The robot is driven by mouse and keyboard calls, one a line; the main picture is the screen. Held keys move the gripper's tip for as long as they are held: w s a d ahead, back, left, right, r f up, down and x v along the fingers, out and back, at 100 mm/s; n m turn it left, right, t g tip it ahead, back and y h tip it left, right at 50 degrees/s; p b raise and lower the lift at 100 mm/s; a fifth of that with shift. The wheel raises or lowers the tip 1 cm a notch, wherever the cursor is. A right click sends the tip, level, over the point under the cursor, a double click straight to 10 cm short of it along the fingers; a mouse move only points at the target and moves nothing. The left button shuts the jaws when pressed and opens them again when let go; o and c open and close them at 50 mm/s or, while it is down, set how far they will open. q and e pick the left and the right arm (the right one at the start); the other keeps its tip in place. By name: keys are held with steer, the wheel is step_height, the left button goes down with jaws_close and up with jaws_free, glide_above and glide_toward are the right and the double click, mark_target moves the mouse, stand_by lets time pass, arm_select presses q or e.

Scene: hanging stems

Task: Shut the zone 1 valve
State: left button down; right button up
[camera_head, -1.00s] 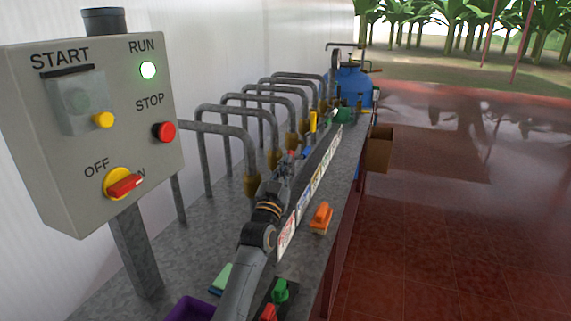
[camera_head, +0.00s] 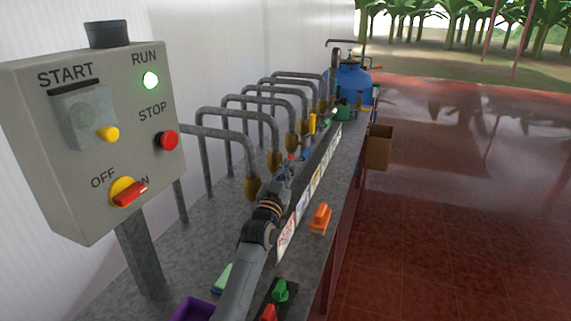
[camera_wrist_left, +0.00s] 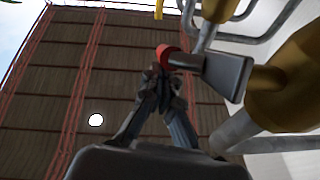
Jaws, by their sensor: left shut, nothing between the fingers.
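Bent grey pipes run along the bench, with brass-coloured valve bodies at their lower ends; the nearest body (camera_head: 253,188) is left of my left arm. I cannot read which valve is zone 1. My left gripper (camera_head: 286,168) is beside the near valves, partly hidden by its own arm. In the left wrist view its fingers (camera_wrist_left: 159,78) are together and empty, with the tips just below a red end piece (camera_wrist_left: 164,54) on a grey stem (camera_wrist_left: 228,75) beside a brass body (camera_wrist_left: 292,85). Contact is unclear. My right gripper is out of view.
A control box (camera_head: 95,130) with a lit RUN lamp stands at left. A label strip (camera_head: 310,190) runs along the bench (camera_head: 205,255). An orange piece (camera_head: 320,217) and green knob (camera_head: 281,290) lie nearer. A yellow handle (camera_head: 312,123) and blue tank (camera_head: 352,82) are farther back.

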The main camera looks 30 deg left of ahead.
arm_select(q)
steer(key=shift+w+a+f+g+h+p, duration=0.1)
steer(key=shift+w+g+h+p, duration=0.15)
steer(key=shift+g+p, duration=0.9)
steer(key=shift+w+a+f+g+h+p, duration=0.15)
steer(key=shift+w+g+p, duration=0.15)
steer(key=shift+p, duration=1.7)
steer(key=shift+w+f, duration=0.2)
steer(key=shift+f, duration=0.05)
steer(key=shift+w+f, duration=0.1)
steer(key=shift+f, duration=0.25)
steer(key=shift+w+f, duration=0.3)
steer(key=shift+f, duration=0.25)
